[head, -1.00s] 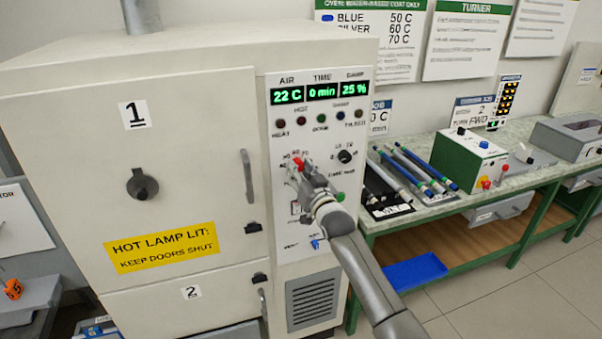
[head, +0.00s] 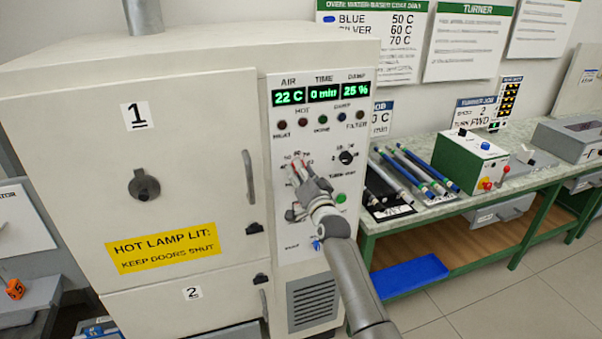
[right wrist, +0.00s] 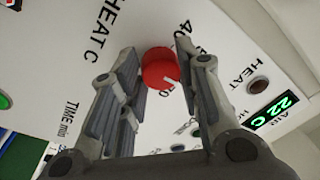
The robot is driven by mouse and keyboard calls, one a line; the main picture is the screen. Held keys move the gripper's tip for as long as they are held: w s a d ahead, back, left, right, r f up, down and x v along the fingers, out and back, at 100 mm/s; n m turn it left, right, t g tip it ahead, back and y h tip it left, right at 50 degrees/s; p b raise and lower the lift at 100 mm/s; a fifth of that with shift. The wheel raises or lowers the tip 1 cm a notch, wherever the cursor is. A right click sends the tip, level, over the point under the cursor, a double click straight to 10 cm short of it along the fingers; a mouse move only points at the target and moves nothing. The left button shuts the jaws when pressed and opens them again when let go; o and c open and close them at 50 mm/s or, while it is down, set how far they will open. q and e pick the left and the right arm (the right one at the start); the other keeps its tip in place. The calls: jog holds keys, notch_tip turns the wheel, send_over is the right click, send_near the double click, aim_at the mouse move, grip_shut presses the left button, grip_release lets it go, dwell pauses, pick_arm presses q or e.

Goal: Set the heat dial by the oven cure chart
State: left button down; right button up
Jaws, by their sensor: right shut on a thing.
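The red heat dial (right wrist: 160,66) sits between the fingertips of my right gripper (right wrist: 165,72) in the right wrist view, with "40" and "HEAT C" printed near it. A pale mark shows on the dial, but its exact setting is unclear. In the head view my right gripper (head: 299,174) is at the oven's control panel (head: 283,228), shut on the dial and mostly hiding it. The oven cure chart (head: 372,50) on the wall reads blue 50 C, silver 60 C and a 70 C row whose name is hidden. My left gripper is not in view.
The oven (head: 75,130) has shut doors and a yellow hot-lamp sign (head: 166,247). Its display (head: 322,93) reads 22 C, 0 min, 25 %. A black time dial (head: 346,157) and green button (head: 341,198) are close to my gripper. Rods (head: 408,171) lie on the green bench.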

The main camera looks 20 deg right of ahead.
jog(key=shift+f, duration=0.1)
dwell(0.3)
jog(key=o, duration=1)
jog(key=shift+s, duration=0.1)
jog(key=s, duration=1.1)
jog(key=shift+s+d+f, duration=0.2)
jog(key=shift+s+f, duration=0.2)
jog(key=shift+f, duration=0.05)
